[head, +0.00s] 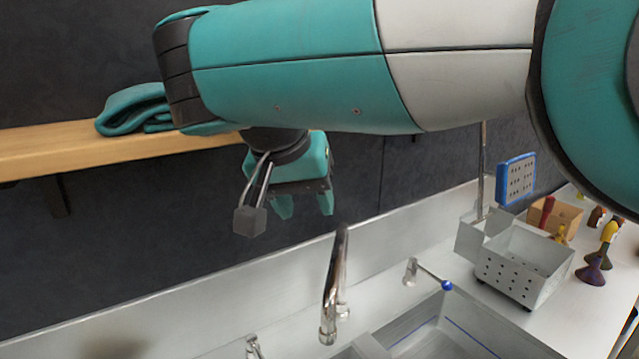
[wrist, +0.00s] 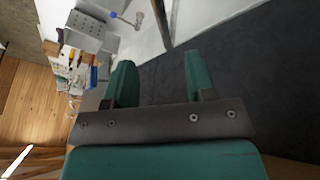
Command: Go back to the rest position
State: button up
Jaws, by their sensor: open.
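My gripper (head: 304,205) hangs below my teal and white arm in the head view, in front of the dark wall and above the back of the sink counter. Its two teal fingers point down and stand apart with nothing between them. In the wrist view my gripper (wrist: 160,85) also shows open and empty. The gripper is clear of the faucet (head: 336,285), which stands below it and slightly to the right in the head view.
A wooden shelf (head: 60,150) with a folded teal cloth (head: 135,108) is at left. A perforated metal box (head: 525,264) stands right on the counter, near a blue-framed panel (head: 516,179) and several small colored items. A blue-tipped lever (head: 428,273) stands by the sink basin (head: 440,335).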

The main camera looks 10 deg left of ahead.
jog(key=shift+s+a+r, duration=0.1)
jog(key=shift+s+r, duration=0.05)
jog(key=shift+r, duration=0.2)
jog(key=d+f+n+g+y+b, duration=0.1)
jog(key=d+f+n+b, duration=0.15)
jog(key=d, duration=0.55)
jog(key=d+f+n+y+b, duration=0.1)
jog(key=d+f+n+b, duration=0.15)
jog(key=d, duration=0.55)
jog(key=s+d+f+g+y+b, duration=0.1)
jog(key=s+d+f, duration=0.1)
jog(key=s, duration=0.4)
jog(key=s+d+f+n+g+y, duration=0.1)
jog(key=s+d+f+y, duration=0.1)
jog(key=s+f, duration=0.2)
jog(key=s+d+f+n+g+y+b, duration=0.1)
jog(key=s+d+f, duration=0.1)
jog(key=s, duration=0.7)
jog(key=shift+s+f+y+b, duration=0.2)
jog(key=shift+f+y+b, duration=0.15)
jog(key=shift+f, duration=0.45)
